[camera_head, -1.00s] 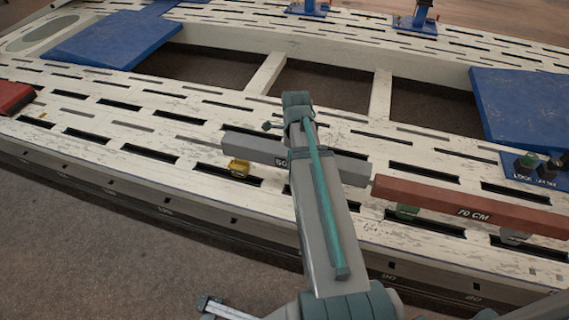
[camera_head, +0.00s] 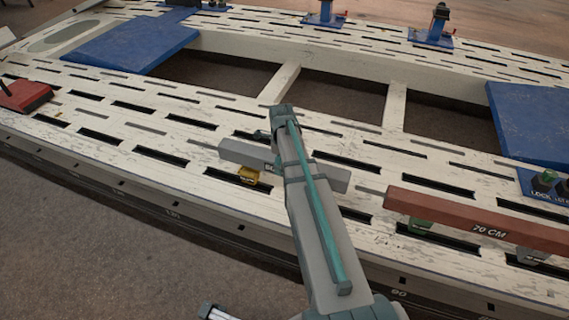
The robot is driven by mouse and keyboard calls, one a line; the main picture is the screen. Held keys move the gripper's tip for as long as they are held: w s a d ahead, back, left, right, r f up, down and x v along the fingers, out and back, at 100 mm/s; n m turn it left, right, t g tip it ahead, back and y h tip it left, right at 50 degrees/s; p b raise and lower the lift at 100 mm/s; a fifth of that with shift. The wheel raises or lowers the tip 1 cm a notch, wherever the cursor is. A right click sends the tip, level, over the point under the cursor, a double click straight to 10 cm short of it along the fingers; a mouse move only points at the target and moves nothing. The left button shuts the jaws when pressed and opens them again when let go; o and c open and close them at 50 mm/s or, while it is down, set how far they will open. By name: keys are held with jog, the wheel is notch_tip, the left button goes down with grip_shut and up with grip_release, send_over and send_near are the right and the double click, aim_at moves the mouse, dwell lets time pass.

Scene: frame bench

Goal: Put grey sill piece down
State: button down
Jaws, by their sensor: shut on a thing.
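The grey sill piece (camera_head: 238,152) is a straight bar over the slotted white bench (camera_head: 215,188), with part of a printed label showing. My gripper (camera_head: 284,150) is shut on it near its middle, and my arm hides that middle part. A small yellow block (camera_head: 249,176) shows just below the bar's left half. I cannot tell whether the bar touches the block or the bench top.
A red-brown bar marked 70 CM (camera_head: 460,217) lies to the right, over a green block (camera_head: 421,227). Blue plates (camera_head: 130,45) lie at the left and right (camera_head: 530,120). A red device (camera_head: 24,95) sits at the left edge. Openings lie behind.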

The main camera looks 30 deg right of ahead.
jog(key=shift+w+f, duration=0.3)
jog(key=shift+w+a+f+b, duration=0.1)
jog(key=shift+f+b, duration=0.4)
jog(key=shift+f, duration=1.1)
jog(key=shift+f, duration=0.25)
jog(key=shift+c, duration=1.2)
grip_release()
notch_tip(320, 180, up, 12)
jog(key=shift+r+p, duration=0.2)
jog(key=shift+p, duration=0.9)
